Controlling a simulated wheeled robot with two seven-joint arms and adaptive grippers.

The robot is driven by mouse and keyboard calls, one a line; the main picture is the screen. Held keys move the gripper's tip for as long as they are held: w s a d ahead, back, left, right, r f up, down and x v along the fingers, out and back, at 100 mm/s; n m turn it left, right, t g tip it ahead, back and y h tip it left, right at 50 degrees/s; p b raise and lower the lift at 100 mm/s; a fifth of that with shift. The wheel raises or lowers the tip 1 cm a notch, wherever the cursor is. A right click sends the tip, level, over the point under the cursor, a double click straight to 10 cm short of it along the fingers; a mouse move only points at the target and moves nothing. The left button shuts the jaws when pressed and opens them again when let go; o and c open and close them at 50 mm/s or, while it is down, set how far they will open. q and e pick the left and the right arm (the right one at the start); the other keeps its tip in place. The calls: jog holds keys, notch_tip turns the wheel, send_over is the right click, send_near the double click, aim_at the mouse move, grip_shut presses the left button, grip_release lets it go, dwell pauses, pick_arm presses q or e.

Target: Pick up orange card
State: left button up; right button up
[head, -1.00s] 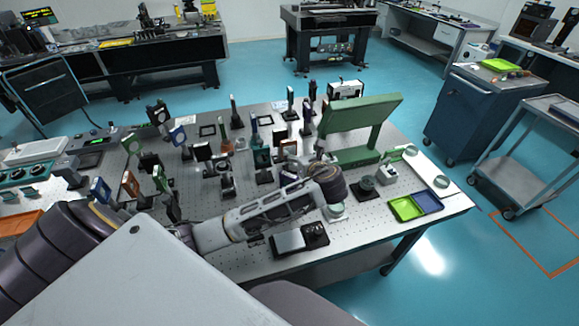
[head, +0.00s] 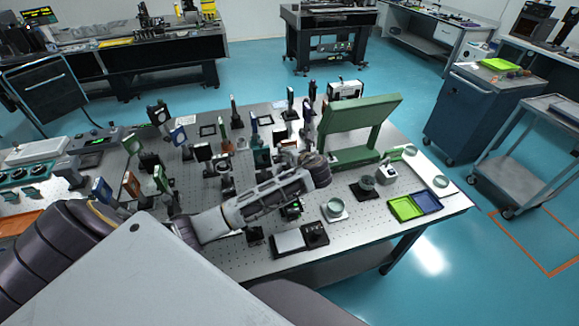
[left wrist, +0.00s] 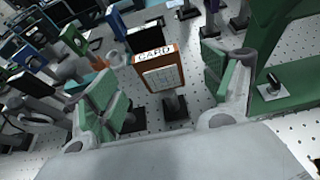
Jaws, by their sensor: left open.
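The orange card (left wrist: 165,76), with a white top strip reading "CARD", stands upright on a dark post and base in the left wrist view. My left gripper (left wrist: 164,82) is open, with one green-padded finger on each side of the card. Gaps show between the card and both pads. In the head view my left gripper (head: 298,159) is over the middle of the optical table (head: 345,235), partly hidden by its wrist. I cannot make out the card there. My right gripper is not in view.
A large green stand (head: 360,117) is close to the right of my left gripper. Several post-mounted optics crowd the table's left and back. A green tray (head: 406,208) and a blue tray (head: 428,201) lie near the right edge.

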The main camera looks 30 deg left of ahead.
aim_at(290, 144)
pick_arm(q)
jog(key=shift+p+x, duration=0.5)
jog(key=shift+x, duration=2.15)
jog(key=shift+s+a, duration=0.1)
jog(key=shift+s, duration=0.05)
jog(key=shift+r, duration=0.1)
grip_shut()
